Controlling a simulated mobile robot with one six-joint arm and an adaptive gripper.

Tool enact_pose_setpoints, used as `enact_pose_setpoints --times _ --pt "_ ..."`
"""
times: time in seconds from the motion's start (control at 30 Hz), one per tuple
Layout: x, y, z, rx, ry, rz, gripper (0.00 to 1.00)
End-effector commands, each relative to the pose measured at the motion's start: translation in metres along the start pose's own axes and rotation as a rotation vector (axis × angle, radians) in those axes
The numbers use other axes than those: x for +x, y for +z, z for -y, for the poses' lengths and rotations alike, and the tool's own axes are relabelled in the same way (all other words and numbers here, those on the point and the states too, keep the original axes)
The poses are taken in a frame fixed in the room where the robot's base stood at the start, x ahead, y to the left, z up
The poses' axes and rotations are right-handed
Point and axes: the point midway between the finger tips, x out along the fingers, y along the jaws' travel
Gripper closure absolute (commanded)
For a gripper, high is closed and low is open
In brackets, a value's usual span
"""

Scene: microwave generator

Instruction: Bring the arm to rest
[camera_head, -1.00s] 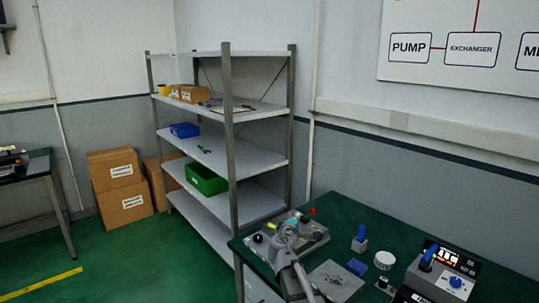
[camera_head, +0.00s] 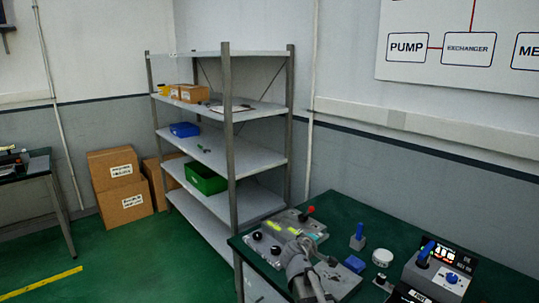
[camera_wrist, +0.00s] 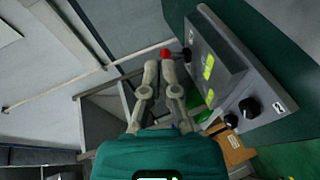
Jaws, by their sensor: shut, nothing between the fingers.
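My gripper (camera_wrist: 159,68) is in the middle of the wrist view, its two fingers close together with nothing between them. The teal body of my wrist fills the bottom of that view. In the head view my arm (camera_head: 300,272) is low in front of the green bench, partly covering the grey control box. My gripper appears apart from the box in the wrist view, but the exact gap cannot be told.
The grey control box (camera_head: 272,243) with a red knob (camera_head: 311,210) sits on the green bench (camera_head: 340,212); it also shows in the wrist view (camera_wrist: 222,62). A generator unit (camera_head: 437,276) stands at right. Metal shelving (camera_head: 233,150) stands behind.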

Motion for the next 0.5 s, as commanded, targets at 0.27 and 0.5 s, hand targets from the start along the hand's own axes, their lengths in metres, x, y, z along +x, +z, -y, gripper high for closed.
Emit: enact_pose_setpoints --times 0.27,0.5 --pt "-0.017 0.082 0.049 0.266 -0.276 0.243 1.0" --pt "-0.054 0.132 0.097 0.465 -0.555 0.446 1.0"
